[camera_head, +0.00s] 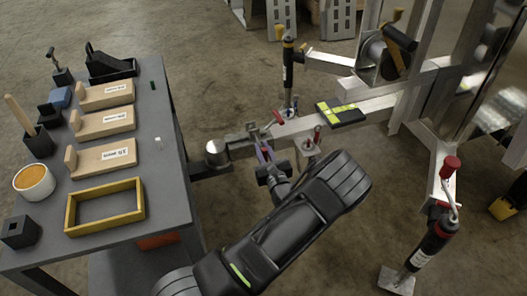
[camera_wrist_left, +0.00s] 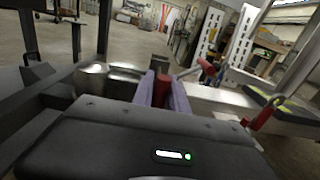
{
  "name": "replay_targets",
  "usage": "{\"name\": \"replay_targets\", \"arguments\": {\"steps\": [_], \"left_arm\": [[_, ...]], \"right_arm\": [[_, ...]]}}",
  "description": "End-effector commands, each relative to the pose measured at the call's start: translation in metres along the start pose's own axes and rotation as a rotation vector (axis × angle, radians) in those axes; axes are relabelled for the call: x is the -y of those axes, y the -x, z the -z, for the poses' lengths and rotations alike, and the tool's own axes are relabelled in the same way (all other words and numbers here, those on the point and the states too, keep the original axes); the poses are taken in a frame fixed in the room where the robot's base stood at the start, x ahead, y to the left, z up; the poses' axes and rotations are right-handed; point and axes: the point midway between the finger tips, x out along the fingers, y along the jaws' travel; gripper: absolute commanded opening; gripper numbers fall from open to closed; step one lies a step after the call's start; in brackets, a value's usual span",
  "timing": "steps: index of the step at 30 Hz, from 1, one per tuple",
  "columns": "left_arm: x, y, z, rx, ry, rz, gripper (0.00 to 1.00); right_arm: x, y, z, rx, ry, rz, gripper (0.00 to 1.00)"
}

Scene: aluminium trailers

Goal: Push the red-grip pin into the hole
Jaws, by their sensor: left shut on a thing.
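My left gripper (camera_head: 264,154) reaches the front of the trailer tongue, beside the metal coupler (camera_head: 243,141). In the left wrist view its two purple fingers (camera_wrist_left: 162,95) are closed on a red grip (camera_wrist_left: 161,90), which looks like the red-grip pin. In the head view the pin is hidden by the fingers and my arm. The hole is not visible, so I cannot tell how far the pin is in. My right gripper is not in view.
A red-handled lever (camera_head: 278,117) and another red handle (camera_head: 317,134) stand close by on the tongue. A black-and-yellow pad (camera_head: 341,112) lies on the beam. A workbench (camera_head: 165,180) with wooden blocks is at left. A jack (camera_head: 430,240) stands at right.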

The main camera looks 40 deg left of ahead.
Motion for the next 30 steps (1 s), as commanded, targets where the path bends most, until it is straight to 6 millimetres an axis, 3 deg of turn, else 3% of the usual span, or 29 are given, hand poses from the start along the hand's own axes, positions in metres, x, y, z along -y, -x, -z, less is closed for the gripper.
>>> {"name": "replay_targets", "arguments": {"steps": [30], "left_arm": [[0.0, -0.026, -0.001, 0.002, 0.0, 0.0, 0.0]], "right_arm": [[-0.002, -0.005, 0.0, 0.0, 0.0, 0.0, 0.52]]}}
